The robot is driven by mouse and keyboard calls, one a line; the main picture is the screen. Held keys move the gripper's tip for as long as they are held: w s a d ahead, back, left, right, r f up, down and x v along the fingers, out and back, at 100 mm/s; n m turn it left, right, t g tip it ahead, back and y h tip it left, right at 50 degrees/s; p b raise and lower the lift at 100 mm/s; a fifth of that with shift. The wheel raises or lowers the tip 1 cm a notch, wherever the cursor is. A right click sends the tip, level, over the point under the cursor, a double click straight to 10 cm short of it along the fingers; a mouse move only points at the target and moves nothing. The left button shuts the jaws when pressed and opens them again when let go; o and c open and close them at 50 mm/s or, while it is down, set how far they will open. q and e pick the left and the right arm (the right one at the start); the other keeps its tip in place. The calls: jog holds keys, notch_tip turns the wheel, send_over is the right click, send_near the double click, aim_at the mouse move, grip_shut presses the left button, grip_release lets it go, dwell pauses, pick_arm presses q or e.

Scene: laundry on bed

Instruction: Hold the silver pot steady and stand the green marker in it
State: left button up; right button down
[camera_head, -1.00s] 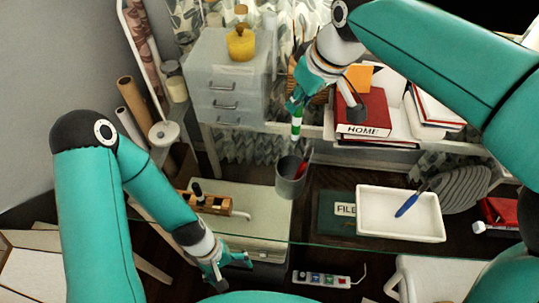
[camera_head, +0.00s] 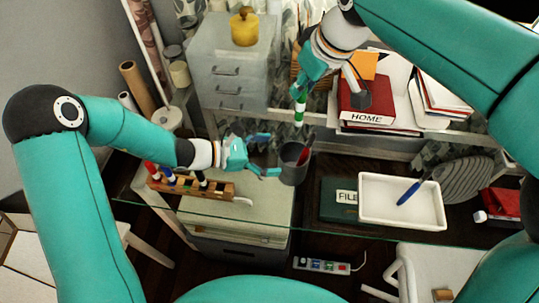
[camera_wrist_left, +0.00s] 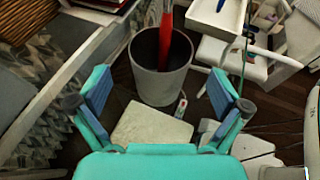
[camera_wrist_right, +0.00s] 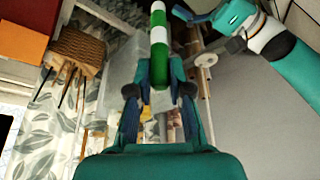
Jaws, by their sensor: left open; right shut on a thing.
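The silver pot (camera_head: 292,165) stands upright on the glass desk in the head view, with a red item (camera_wrist_left: 167,30) inside it. My left gripper (camera_head: 268,156) is open just left of the pot. In the left wrist view the pot (camera_wrist_left: 158,80) is ahead of and between the open fingers (camera_wrist_left: 155,98), apart from them. My right gripper (camera_head: 303,84) is shut on the green marker (camera_head: 299,112), green with white bands, and holds it upright above and behind the pot. The marker (camera_wrist_right: 158,45) also shows between the fingers in the right wrist view.
A white tray (camera_head: 365,222) with a blue pen (camera_head: 409,193) lies right of the pot. A wooden block holding several markers (camera_head: 222,190) is at the left. Grey drawers (camera_head: 231,85) and a red book (camera_head: 366,100) stand behind.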

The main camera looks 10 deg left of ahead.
aim_at(294, 155)
pick_arm(q)
jog(key=x, duration=0.7)
jog(key=c, duration=1.1)
jog(key=shift+o, duration=0.2)
pick_arm(e)
jog(key=shift+s+a, duration=0.1)
jog(key=shift+a, duration=0.85)
